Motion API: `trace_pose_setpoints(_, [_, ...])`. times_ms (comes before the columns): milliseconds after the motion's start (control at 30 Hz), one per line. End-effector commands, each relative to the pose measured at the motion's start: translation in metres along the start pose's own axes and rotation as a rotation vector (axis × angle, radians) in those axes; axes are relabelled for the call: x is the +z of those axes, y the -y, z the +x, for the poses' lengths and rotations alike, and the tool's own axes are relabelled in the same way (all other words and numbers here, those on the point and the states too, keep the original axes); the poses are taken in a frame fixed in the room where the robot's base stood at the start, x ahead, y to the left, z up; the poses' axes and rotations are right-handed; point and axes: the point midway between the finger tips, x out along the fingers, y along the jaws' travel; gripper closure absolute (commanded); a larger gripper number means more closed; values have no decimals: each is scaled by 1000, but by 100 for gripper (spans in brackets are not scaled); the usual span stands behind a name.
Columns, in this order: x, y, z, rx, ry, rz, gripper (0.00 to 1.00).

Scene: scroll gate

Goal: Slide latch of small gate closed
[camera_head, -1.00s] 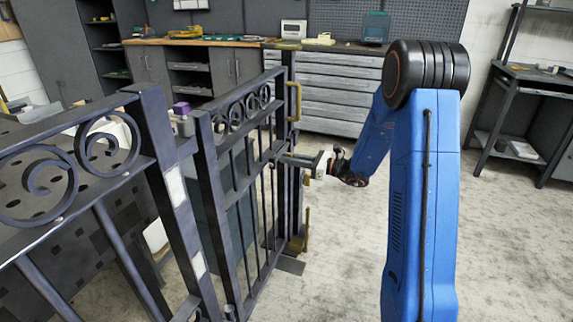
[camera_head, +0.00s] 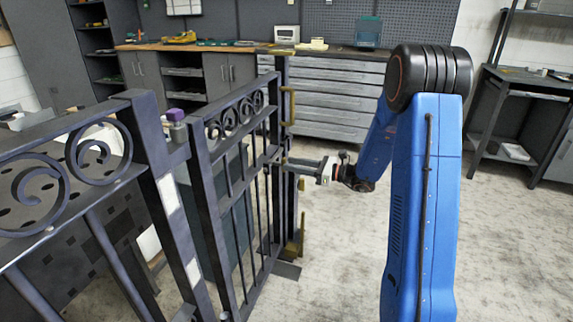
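The small gate (camera_head: 242,200) is a dark metal frame with upright bars and a row of scrolls along its top. It stands beside the larger scroll fence on the left. Its latch lies on the gate's far right edge, around the post (camera_head: 284,150), but is mostly hidden by the bars and my gripper. My gripper (camera_head: 292,165) reaches left from my blue arm and its tip is at the gate's far edge. The fingers are too small and too covered to tell whether they are open, or whether they touch the latch.
Brass-coloured fittings, a handle (camera_head: 289,104) and a lower bracket (camera_head: 297,240), are on the post. A scroll fence panel (camera_head: 75,170) fills the left. Drawers (camera_head: 330,95) stand behind. The floor (camera_head: 340,260) right of the gate is clear.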

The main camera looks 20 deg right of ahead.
Motion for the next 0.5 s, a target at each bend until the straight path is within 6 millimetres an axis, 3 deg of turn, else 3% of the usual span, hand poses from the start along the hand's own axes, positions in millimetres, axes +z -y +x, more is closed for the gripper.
trace_pose_setpoints(500, [0,1,-98,-4,0,0,67])
